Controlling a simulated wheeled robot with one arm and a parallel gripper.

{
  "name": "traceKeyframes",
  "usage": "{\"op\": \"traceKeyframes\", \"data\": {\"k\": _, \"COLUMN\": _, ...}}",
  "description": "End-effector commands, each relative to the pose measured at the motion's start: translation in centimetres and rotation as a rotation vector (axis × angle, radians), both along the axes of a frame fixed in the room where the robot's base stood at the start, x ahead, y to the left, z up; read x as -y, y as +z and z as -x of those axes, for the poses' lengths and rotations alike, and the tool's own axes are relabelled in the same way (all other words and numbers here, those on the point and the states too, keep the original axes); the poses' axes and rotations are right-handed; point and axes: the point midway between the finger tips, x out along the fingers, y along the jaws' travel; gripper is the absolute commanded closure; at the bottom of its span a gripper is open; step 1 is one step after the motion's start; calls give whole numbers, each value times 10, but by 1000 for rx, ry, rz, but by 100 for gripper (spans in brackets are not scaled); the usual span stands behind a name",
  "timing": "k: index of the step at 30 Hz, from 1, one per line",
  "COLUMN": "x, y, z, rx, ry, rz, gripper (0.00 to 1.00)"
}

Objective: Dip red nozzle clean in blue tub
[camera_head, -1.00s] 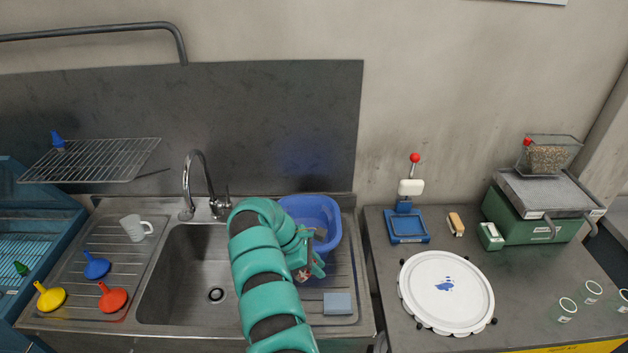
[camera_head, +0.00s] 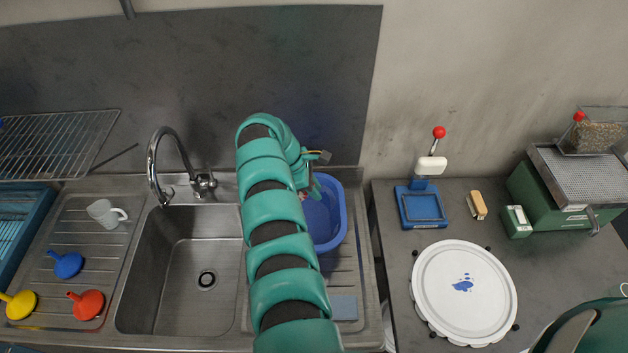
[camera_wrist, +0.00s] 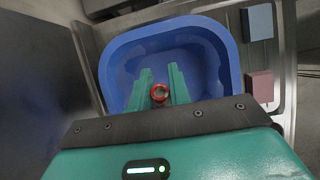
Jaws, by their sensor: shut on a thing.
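The red nozzle (camera_wrist: 160,93) is a small red ring-shaped piece held between the two teal fingers of my gripper (camera_wrist: 161,88) in the wrist view. My gripper is shut on it. The blue tub (camera_head: 343,214) stands on the right drainboard of the sink, and it fills the middle of the wrist view (camera_wrist: 108,75). The fingers and nozzle overlap the tub's inside in the wrist view; I cannot tell how high they are above its bottom. In the head view my arm hides the tub's left part and most of the gripper.
A blue-grey block (camera_head: 343,307) lies in front of the tub. The chrome tap (camera_head: 172,150) and empty sink basin (camera_head: 180,260) are left of my arm.

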Motion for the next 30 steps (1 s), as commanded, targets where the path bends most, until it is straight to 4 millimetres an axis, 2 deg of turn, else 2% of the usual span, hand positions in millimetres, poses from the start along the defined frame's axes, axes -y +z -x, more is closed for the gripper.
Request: {"op": "traceKeyframes", "data": {"k": 30, "x": 1, "y": -93, "z": 1, "rx": -4, "ry": -1, "rz": 1, "gripper": 100}}
